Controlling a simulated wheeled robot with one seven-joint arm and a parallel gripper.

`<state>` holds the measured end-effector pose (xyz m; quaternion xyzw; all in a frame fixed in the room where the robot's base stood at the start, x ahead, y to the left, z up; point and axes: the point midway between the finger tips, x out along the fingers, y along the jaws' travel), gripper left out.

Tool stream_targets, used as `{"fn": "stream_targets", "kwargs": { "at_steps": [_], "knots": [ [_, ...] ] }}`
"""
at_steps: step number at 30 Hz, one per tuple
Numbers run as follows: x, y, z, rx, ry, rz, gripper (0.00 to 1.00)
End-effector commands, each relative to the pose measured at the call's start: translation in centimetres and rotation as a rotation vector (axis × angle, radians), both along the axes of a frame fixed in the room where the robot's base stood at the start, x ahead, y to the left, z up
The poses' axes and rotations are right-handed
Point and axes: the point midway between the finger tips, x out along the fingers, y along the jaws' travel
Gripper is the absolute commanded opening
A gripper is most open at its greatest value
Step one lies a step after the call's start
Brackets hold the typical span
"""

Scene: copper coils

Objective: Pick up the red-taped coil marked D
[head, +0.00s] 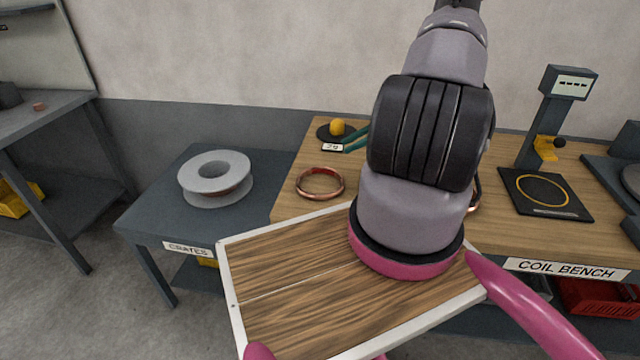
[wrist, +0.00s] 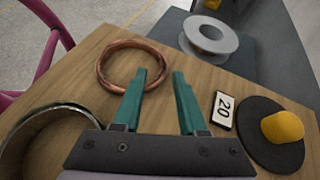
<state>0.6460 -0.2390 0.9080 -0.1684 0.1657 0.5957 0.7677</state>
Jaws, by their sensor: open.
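A copper coil (head: 320,197) lies flat on the wooden bench top, left of my arm in the head view. It also shows in the wrist view (wrist: 103,72), just beyond and left of my fingertips. No red tape or letter D can be made out on it. A second, larger-looking ring (wrist: 60,106) is cut off at the wrist view's left edge; my arm mostly hides that area in the head view. My gripper (wrist: 159,74) has teal fingers spread apart with nothing between them. It also shows beside my arm in the head view (head: 352,141).
A black disc (wrist: 263,150) with a yellow knob and a card reading 20 (wrist: 223,110) stands right of my fingers. A grey spool (head: 216,172) sits on the lower table. A stand with a black plate (head: 518,190) is right.

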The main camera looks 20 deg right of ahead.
Motion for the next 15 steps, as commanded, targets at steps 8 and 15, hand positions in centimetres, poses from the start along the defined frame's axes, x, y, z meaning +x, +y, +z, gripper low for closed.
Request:
{"fn": "stream_targets", "kwargs": {
  "at_steps": [8,15],
  "knots": [
    [-0.6,-0.3,-3.9,0.094,0.036,-0.094,0.41],
    [0.5,2.8,-5.4,0.099,0.037,-0.096,0.41]
  ]
}}
